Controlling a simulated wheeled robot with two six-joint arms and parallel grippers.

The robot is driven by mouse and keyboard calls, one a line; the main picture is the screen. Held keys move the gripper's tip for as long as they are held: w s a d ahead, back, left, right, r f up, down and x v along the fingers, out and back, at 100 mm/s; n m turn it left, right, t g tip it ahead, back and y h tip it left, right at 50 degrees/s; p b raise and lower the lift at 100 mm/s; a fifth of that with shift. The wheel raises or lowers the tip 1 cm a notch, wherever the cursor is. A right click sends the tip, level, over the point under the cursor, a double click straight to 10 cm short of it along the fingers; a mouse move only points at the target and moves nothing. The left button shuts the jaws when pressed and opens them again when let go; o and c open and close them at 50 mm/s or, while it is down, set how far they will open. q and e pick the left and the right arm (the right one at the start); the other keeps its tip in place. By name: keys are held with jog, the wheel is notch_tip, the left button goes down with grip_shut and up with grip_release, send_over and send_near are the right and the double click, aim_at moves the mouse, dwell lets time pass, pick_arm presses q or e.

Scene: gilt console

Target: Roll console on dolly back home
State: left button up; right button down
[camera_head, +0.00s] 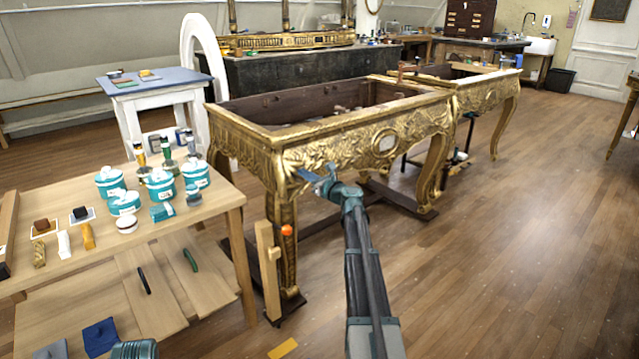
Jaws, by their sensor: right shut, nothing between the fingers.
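The gilt console (340,140) stands in the middle, with carved gold sides, an oval medallion and an open dark top frame. Its legs rest on low dark brown boards (410,206), which look like the dolly; any wheels are too small to tell. A pale wooden post (268,275) stands upright beside the near leg, and an orange knob (287,231) shows next to it. My right gripper (312,176) is shut and empty, in front of the console's near front corner; I cannot tell whether it touches.
A second gilt console (485,95) stands behind. A wooden bench (210,208) with teal jars (160,184) is close on the left. A white table (165,92) and dark cabinet (300,70) stand further back. A yellow floor mark (283,348) lies in front. Floor is clear at right.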

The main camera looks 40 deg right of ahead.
jog(key=w, duration=0.3)
jog(key=shift+w+a, duration=0.1)
jog(key=shift+w, duration=0.35)
jog(key=shift+s, duration=0.3)
pick_arm(q)
jog(key=shift+s+d, duration=0.6)
jog(key=shift+d, duration=0.3)
pick_arm(e)
jog(key=s+d, duration=0.1)
jog(key=s, duration=1.3)
jog(key=shift+s, duration=0.15)
